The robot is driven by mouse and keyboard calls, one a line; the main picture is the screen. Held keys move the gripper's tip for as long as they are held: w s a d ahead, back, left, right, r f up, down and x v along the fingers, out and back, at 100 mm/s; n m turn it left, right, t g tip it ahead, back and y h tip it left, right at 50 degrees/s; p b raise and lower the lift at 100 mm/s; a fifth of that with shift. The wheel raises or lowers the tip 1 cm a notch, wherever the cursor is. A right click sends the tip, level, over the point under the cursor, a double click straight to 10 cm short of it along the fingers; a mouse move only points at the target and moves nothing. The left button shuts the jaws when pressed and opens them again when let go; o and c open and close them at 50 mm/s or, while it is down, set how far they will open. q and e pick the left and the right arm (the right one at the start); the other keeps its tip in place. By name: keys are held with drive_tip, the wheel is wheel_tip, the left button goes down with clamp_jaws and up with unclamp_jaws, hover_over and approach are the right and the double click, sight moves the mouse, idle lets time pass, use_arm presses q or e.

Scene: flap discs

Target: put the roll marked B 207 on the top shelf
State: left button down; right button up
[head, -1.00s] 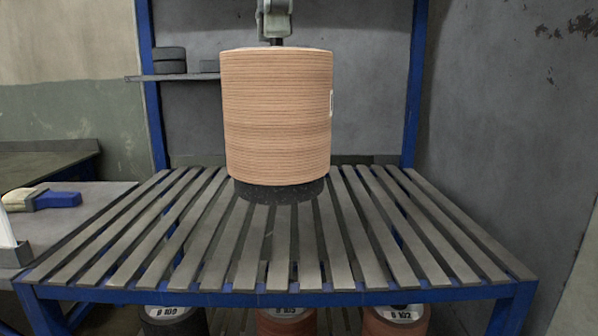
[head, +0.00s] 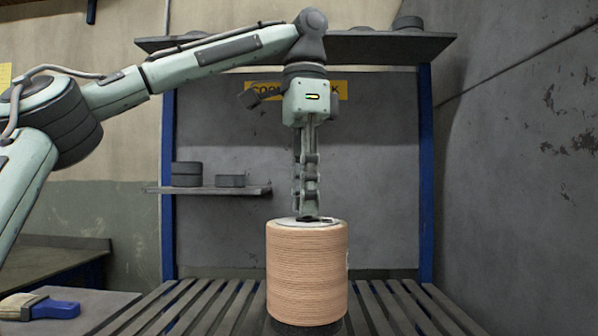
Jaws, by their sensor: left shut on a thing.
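The fingertips are partly hidden there. A dark round patch lies under the roll, and I cannot tell whether the roll touches the slats. My right gripper is not in view.
Blue posts (head: 426,170) stand at the back left and right. A small side ledge (head: 215,190) holds dark discs, and a high board (head: 375,50) holds more. A blue-handled brush (head: 40,307) lies on the bench at left. Slats beside the roll look clear.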

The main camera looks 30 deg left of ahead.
sight(306, 224)
use_arm(q)
drive_tip(key=shift+w+a+f, duration=0.2)
drive_tip(key=shift+w+f, duration=0.05)
drive_tip(key=shift+w, duration=0.2)
drive_tip(key=shift+w+a+f, duration=0.2)
drive_tip(key=shift+w, duration=0.25)
drive_tip(key=shift+f, duration=2.05)
drive_tip(key=c, duration=1.2)
unclamp_jaws()
drive_tip(key=shift+f, duration=0.1)
wheel_tip(306, 224, up, 12)
drive_tip(key=shift+s+r, duration=0.1)
